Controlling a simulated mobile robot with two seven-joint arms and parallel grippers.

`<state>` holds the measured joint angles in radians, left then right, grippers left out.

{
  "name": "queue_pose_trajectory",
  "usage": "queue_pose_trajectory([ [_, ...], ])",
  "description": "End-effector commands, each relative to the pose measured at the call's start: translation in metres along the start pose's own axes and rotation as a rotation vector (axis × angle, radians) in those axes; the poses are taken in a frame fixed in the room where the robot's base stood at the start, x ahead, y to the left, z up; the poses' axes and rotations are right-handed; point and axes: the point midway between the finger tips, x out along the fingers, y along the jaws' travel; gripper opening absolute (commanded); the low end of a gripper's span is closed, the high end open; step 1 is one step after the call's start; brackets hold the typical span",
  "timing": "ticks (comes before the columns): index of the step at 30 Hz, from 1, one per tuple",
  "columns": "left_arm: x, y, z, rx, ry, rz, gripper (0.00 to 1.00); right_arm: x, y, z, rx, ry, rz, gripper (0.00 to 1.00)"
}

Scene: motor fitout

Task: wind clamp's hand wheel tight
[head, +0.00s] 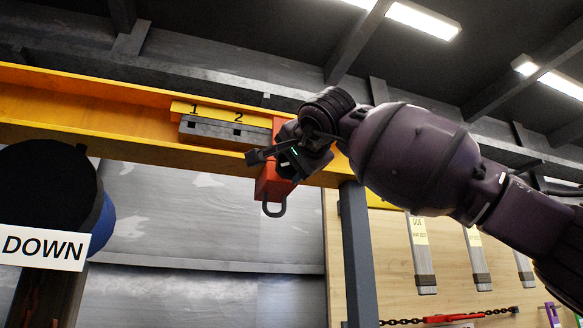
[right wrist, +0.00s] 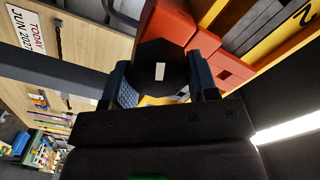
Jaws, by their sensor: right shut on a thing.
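The red-orange beam clamp (head: 268,181) hangs on the yellow beam (head: 60,92), with a dark shackle (head: 274,207) below it. My right gripper (head: 280,160) is at the clamp and hides much of it in the head view. In the right wrist view the dark, many-sided hand wheel (right wrist: 148,61) with a white mark on its face sits between the two fingers, and the gripper is shut on it. The red clamp body (right wrist: 174,22) shows just behind the wheel. My left gripper is not in view.
A grey block (head: 212,132) with a yellow strip numbered 1 and 2 is on the beam left of the clamp. A grey post (head: 357,255) stands right of the clamp. A "DOWN" sign (head: 42,247) is at left. Tagged straps (head: 423,262) hang on a wooden board.

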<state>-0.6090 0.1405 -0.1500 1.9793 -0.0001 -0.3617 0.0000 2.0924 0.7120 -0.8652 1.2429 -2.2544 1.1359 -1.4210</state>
Motion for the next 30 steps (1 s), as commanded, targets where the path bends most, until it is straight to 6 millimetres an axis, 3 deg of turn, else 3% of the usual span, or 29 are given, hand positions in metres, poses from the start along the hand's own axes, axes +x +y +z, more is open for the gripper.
queue_pose_trajectory([
  [30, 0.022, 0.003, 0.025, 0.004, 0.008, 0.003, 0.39, 0.001, 0.007, 0.004, 0.964, 0.000, 0.002, 0.30],
])
